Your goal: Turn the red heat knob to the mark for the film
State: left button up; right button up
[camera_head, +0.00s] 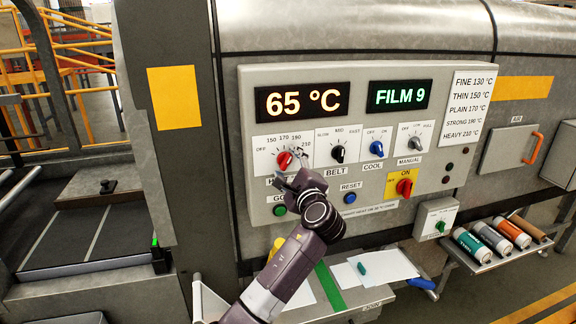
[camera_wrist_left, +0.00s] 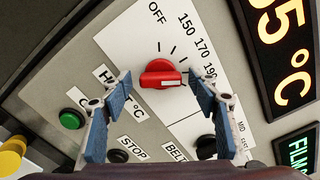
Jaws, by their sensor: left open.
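The red heat knob (camera_head: 285,160) sits on the panel's HEAT dial, below the 65 °C display (camera_head: 302,101). In the left wrist view the knob (camera_wrist_left: 160,74) is between and just beyond my two blue fingertips, with gaps on both sides. My left gripper (camera_head: 292,176) is open in front of the knob. The film display (camera_head: 400,95) reads FILM 9. The chart (camera_head: 468,108) lists FINE 130 to HEAVY 210.
To the right are the black belt knob (camera_head: 338,154), blue cool knob (camera_head: 377,149), manual knob (camera_head: 416,145) and a red ON switch (camera_head: 404,187). A green button (camera_wrist_left: 71,120) is near the left finger. Film rolls (camera_head: 473,245) lie on a lower-right shelf.

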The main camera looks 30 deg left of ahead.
pick_arm(q)
jog(key=shift+d, duration=0.1)
jog(key=v, duration=1.2)
jog(key=shift+w+f, duration=0.1)
